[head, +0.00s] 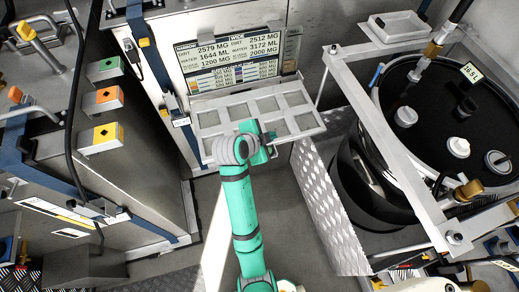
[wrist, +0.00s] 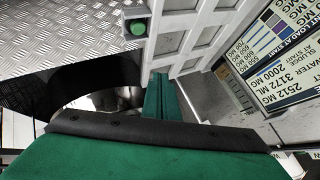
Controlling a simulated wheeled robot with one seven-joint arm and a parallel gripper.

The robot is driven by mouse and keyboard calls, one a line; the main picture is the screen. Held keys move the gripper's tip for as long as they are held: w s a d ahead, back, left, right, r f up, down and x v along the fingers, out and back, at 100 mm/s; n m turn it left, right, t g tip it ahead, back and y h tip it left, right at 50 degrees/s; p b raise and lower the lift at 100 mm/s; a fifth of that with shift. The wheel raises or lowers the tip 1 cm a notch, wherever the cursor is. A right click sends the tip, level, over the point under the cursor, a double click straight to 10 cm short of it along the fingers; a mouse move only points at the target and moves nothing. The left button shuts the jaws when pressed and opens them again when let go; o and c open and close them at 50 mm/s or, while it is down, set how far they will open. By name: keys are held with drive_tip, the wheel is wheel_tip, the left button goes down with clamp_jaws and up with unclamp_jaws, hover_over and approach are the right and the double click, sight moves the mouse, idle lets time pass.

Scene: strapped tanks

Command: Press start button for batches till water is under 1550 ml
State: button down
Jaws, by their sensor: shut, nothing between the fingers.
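The display board (head: 236,62) stands at the back, above the pale tray. Its left column reads DIRT 2579 MG and WATER 1644 ML; its right column reads DIRT 2512 MG and WATER 3172 ML. It also shows, tilted, in the wrist view (wrist: 283,48). A round green button (wrist: 137,27) sits by the tray's end in the wrist view; its label cannot be read. My gripper (head: 270,142) is shut and empty over the tray's front edge, below the board. In the wrist view its teal fingers (wrist: 160,98) point toward the tray, apart from the green button.
The pale compartmented tray (head: 206,118) juts out under the board. Green (head: 106,69), orange (head: 103,98) and yellow (head: 101,137) boxes line the left cabinet. A black round tank (head: 440,130) in a pale frame (head: 385,140) stands right, beside a diamond-plate wall (head: 330,205).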

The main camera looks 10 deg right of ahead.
drive_tip(key=shift+w+a+r+m, duration=0.3)
drive_tip(key=shift+w+a+r, duration=0.05)
drive_tip(key=shift+r, duration=0.25)
drive_tip(key=shift+f, duration=4.4)
drive_tip(key=shift+f, duration=0.1)
drive_tip(key=shift+f, duration=0.35)
drive_tip(key=shift+f, duration=0.5)
drive_tip(key=shift+r, duration=0.95)
